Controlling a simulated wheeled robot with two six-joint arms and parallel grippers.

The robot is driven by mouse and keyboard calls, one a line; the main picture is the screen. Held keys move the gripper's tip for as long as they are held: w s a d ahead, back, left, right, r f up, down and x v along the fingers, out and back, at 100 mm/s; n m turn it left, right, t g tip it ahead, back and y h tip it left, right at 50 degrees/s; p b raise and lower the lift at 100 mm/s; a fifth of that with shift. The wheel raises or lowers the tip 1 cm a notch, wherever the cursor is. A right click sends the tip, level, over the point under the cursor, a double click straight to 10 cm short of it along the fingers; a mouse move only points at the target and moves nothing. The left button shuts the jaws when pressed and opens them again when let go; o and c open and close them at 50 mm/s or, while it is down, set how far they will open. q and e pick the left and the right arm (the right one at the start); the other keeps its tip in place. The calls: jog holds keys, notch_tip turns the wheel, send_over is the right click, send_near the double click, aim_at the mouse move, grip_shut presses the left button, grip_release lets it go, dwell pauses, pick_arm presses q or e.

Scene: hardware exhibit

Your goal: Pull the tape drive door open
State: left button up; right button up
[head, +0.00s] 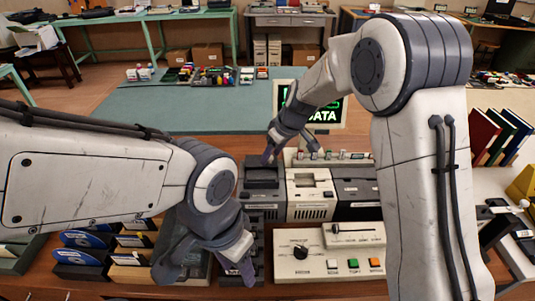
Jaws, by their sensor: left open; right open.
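A row of three box-shaped drives stands on the bench in the head view: a dark grey drive (264,176) at the left, a cream drive (312,205) in the middle and a black drive (360,212) at the right. I cannot tell for certain which one is the tape drive, and no door stands clearly open. My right gripper (270,152) points down just above the dark grey drive's back edge; contact cannot be told. My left gripper (205,268) is open and empty, low in front and left of the drives, over a dark tray.
A cream control panel (325,268) with a knob and coloured buttons lies in front of the drives. A monitor (325,116) stands behind them. Disk holders (85,258) fill the front left; binders (500,137) stand at the right. The green mat (180,110) behind is mostly clear.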

jog(key=v, duration=1)
jog(key=shift+b, duration=0.45)
jog(key=shift+s+r, duration=0.1)
jog(key=shift+s, duration=0.05)
jog(key=s+a+g, duration=0.2)
jog(key=s+a, duration=0.2)
jog(key=s, duration=1.1)
jog(key=s+d+f+m+h, duration=0.1)
jog(key=s+d+f, duration=0.1)
jog(key=s, duration=0.6)
jog(key=s+d+f+g+h, duration=0.1)
jog(key=s+f, duration=0.2)
jog(key=s, duration=0.6)
jog(key=shift+d+m, duration=0.4)
